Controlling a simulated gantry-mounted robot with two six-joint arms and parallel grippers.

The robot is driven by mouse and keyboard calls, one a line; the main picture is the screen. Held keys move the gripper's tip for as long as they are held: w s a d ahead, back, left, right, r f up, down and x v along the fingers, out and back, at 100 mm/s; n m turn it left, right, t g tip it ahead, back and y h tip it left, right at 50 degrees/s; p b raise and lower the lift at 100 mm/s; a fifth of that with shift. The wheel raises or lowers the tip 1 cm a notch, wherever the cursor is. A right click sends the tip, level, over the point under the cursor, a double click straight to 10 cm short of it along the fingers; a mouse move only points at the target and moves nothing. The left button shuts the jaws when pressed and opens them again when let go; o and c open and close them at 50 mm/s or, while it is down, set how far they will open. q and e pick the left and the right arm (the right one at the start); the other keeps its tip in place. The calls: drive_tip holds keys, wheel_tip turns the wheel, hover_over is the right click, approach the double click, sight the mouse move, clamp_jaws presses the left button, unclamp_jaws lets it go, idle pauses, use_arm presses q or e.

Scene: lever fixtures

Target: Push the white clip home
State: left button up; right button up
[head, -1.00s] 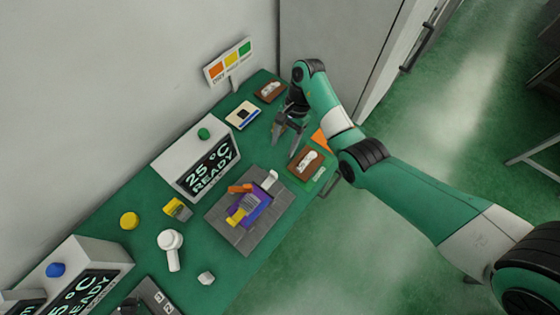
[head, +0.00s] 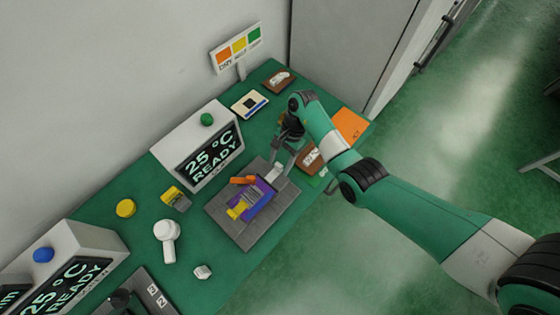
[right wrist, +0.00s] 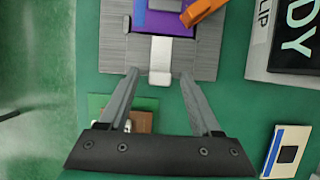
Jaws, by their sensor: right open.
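The white clip (head: 277,172) is at the upper right edge of a purple block (head: 262,200) on a grey fixture plate (head: 236,231). In the right wrist view the white clip (right wrist: 160,54) runs from the purple block toward my gripper. An orange lever (head: 243,180) and a yellow part (head: 238,210) are on the same fixture. My right gripper (right wrist: 158,74) is open, its fingertips near the plate's edge on either side of the clip's near end. It holds nothing. Contact with the clip cannot be told. My left gripper is not in view.
A box reading 25 °C READY (head: 171,150) stands behind the fixture. A brown tray (head: 308,160) is right of my gripper, partly hidden. A white-headed object (head: 167,236), a yellow disc (head: 125,208) and a white cube (head: 203,272) lie left of and before the plate.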

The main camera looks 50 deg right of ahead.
clamp_jaws()
idle(1.3)
